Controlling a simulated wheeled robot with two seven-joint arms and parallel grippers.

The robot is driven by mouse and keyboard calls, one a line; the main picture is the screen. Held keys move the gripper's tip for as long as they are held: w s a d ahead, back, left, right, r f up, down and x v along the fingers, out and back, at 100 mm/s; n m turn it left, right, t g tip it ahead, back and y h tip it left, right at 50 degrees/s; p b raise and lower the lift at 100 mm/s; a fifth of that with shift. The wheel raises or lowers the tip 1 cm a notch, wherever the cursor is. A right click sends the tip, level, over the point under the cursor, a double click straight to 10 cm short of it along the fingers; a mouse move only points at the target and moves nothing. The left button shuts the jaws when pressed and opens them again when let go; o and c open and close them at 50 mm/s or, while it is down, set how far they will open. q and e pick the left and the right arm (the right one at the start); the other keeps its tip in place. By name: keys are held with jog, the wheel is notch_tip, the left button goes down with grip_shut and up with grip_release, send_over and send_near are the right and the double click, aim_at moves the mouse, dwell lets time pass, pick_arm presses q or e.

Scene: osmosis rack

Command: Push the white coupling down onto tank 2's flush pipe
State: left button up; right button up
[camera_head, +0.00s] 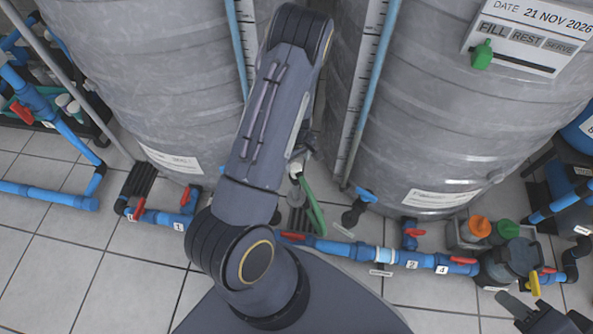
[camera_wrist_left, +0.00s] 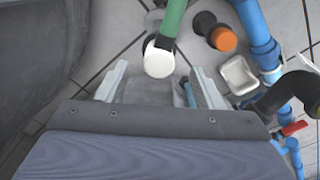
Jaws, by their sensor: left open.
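In the left wrist view, my left gripper (camera_wrist_left: 160,85) is open, its two pale fingers apart. A white round piece (camera_wrist_left: 158,60) at the end of a green bar (camera_wrist_left: 173,20) shows between and just beyond the fingertips. I cannot tell whether they touch it. In the head view my left arm hides most of that gripper; the green bar (camera_head: 312,208) and its pale end (camera_head: 296,168) show beside the arm. Which white piece is the coupling is unclear. My right gripper (camera_head: 548,312) is dark and partly cut off at bottom right.
Two grey tanks (camera_head: 150,80) (camera_head: 450,120) stand left and right of my arm. Red-handled valves (camera_head: 410,233) line the blue pipes. A grey tray (camera_head: 462,236) holds orange and green capped items at right. Tiled floor is clear at lower left.

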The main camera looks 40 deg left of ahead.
aim_at(296, 167)
pick_arm(q)
notch_tip(296, 167, down, 5)
jog(key=b, duration=0.3)
jog(key=shift+a+f, duration=0.1)
jog(key=c, duration=1)
jog(key=shift+r, duration=0.2)
